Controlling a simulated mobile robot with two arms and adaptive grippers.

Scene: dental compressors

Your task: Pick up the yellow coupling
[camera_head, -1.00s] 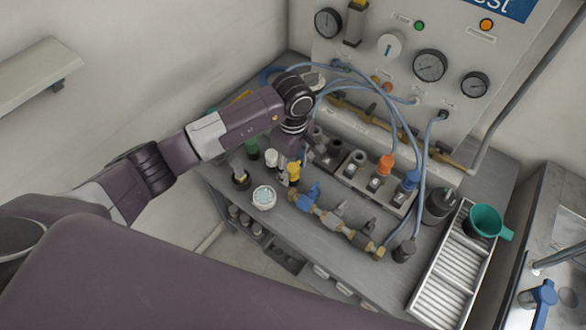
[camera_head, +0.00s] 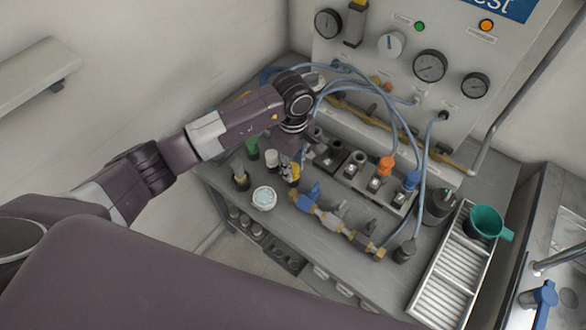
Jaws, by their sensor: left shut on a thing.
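The yellow coupling (camera_head: 295,171) is at the end of my left gripper (camera_head: 291,166), above the left part of the grey bench. My left gripper is shut on it; its fingers point down and hide part of the coupling. I cannot tell whether the coupling touches the bench. My right gripper is not in view.
A brass manifold with a blue valve (camera_head: 308,198) lies just right. A white cup (camera_head: 264,197) stands in front. A block with orange (camera_head: 386,163) and blue couplings on hoses is behind right. A green funnel (camera_head: 486,222) and slatted tray (camera_head: 447,285) are far right.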

